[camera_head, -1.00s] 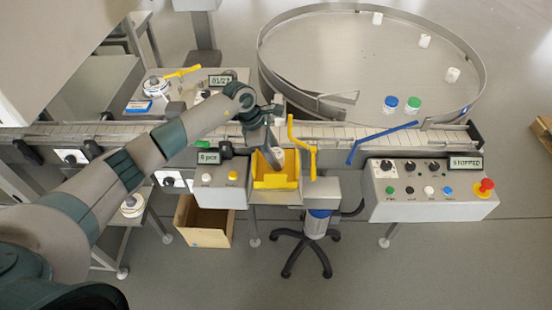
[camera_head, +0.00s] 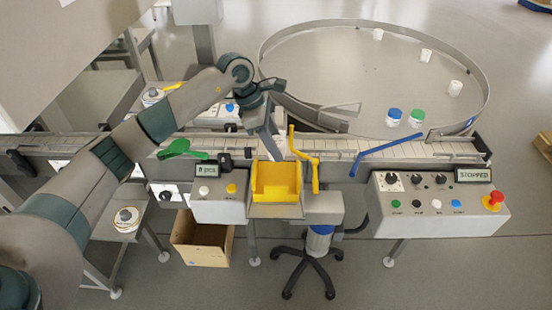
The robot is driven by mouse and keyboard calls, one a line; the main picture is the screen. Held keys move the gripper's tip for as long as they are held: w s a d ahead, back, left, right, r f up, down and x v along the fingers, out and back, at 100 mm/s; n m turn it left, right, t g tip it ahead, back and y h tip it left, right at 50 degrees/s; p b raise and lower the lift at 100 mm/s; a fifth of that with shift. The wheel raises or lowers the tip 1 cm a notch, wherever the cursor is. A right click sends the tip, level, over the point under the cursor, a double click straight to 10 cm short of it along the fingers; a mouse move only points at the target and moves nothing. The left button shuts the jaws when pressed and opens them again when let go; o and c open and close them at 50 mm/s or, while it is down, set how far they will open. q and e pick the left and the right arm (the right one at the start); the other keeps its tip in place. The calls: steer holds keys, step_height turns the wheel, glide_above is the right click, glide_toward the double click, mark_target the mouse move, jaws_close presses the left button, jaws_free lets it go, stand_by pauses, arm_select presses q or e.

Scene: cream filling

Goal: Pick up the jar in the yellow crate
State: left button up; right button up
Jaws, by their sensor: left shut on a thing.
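The yellow crate (camera_head: 275,195) stands at the front of the conveyor, and its inside looks empty. My left gripper (camera_head: 272,150) is just behind and above the crate's back edge, pointing down. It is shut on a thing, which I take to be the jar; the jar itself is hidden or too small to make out. My right gripper is not in view.
A yellow bent handle (camera_head: 304,158) stands just right of the crate, and a blue bar (camera_head: 385,152) beyond it. A green handle (camera_head: 183,149) lies left. A round turntable (camera_head: 340,75) at the back carries several jars. Control panels flank the crate.

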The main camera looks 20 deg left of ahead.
arm_select(q)
steer(key=shift+r, duration=0.4)
